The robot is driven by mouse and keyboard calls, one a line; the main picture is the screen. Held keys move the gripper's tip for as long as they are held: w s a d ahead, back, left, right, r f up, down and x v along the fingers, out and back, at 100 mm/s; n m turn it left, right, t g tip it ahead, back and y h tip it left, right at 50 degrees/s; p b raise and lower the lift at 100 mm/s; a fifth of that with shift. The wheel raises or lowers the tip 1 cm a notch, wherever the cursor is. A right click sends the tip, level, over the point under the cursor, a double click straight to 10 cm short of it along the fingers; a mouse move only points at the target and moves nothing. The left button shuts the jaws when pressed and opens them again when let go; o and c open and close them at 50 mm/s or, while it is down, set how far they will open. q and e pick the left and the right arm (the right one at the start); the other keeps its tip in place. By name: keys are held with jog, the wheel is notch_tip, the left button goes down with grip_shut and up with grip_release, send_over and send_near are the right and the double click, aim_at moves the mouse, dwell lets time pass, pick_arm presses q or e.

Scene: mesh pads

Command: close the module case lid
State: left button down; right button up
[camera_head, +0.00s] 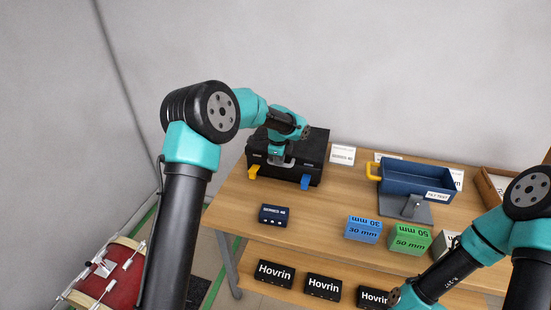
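The black module case (313,160) stands at the back left of the wooden table.
A small dark module (273,215) lies in front of the case. Blue (363,229) and green (410,239) boxes stand to the right. Behind them is a blue tray (418,176) on a grey stand. Black Hovrin boxes (323,287) sit on the lower shelf.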

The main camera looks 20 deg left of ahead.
pick_arm(q)
jog(key=shift+s+f, duration=0.25)
jog(key=shift+f, duration=0.25)
notch_tip(320, 180, up, 15)
jog(key=s, duration=0.2)
jog(key=shift+f, duration=0.2)
